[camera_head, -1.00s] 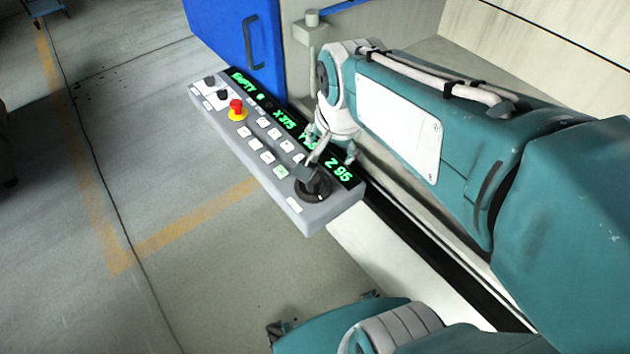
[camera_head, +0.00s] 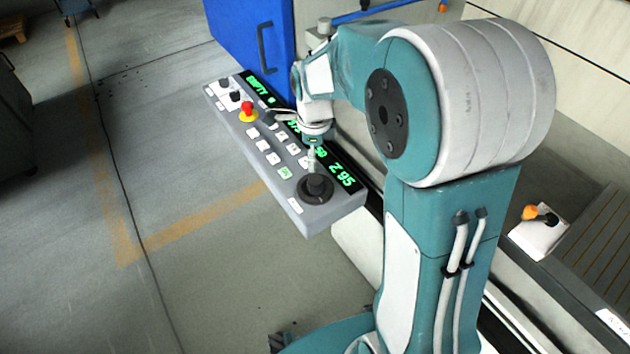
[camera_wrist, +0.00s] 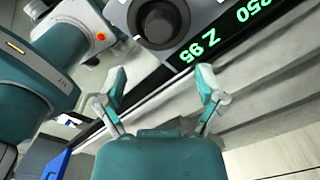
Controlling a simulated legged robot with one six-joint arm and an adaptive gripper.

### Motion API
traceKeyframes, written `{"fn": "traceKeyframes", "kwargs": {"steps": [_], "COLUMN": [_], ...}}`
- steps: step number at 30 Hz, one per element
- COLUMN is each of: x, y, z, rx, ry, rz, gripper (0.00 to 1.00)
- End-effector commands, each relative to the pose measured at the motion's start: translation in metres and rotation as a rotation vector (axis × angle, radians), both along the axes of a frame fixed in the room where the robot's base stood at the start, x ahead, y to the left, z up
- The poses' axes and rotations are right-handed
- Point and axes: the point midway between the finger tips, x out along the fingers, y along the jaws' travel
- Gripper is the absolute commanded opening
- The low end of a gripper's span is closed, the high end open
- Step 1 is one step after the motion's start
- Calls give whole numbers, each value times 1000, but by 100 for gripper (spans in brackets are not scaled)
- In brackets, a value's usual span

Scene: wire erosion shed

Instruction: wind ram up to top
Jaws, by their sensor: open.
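A grey control panel (camera_head: 268,168) carries a black round dial (camera_head: 315,188) with a raised knob at its near end. Its green display (camera_head: 342,174) reads Z 95. My gripper (camera_head: 292,144) is open and empty over the panel, beside the dial. Z 95 shows there upside down. No contact between fingers and knob is visible. I cannot make out the ram in either view.
A blue door (camera_head: 240,40) stands behind. Open floor (camera_head: 190,270) lies left of the panel.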

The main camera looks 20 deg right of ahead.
Motion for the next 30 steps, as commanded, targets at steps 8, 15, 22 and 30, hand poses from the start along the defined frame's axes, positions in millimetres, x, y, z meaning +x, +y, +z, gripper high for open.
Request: {"fn": "traceKeyframes", "kwargs": {"steps": [8, 15, 22, 30], "x": [-1, 1, 1, 1], "y": [-1, -1, -1, -1], "z": [-48, -87, -101, -101], "rx": [0, 0, 0, 0], "ry": [7, 3, 0, 0], "rz": [3, 3, 4, 4], "gripper": [87, 87, 87, 65]}}
